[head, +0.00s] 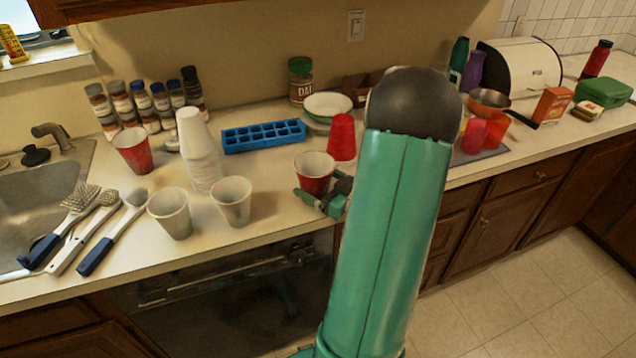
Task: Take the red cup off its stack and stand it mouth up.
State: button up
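A red cup with a pale inside (314,177) is mouth up and upright near the counter's front edge. My gripper (313,196) is low at this cup, with green finger parts at its base and front right. The cup and my arm hide part of the fingers, so I cannot tell whether they grip it. Another red cup (342,137) stands mouth down just behind. A third red cup (133,150) is mouth up at the left. A tall stack of white cups (199,150) stands mouth down right of it.
Two pale cups (170,213) (232,202) stand mouth up in front of the white stack. A blue ice tray (264,136) lies behind, with a bowl (327,106) to its right. Brushes (113,232) lie by the sink. My arm hides part of the counter at the right.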

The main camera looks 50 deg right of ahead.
jog(key=shift+s, duration=0.1)
jog(key=s, duration=1.3)
jog(key=shift+s, duration=0.3)
jog(key=shift+s, duration=0.1)
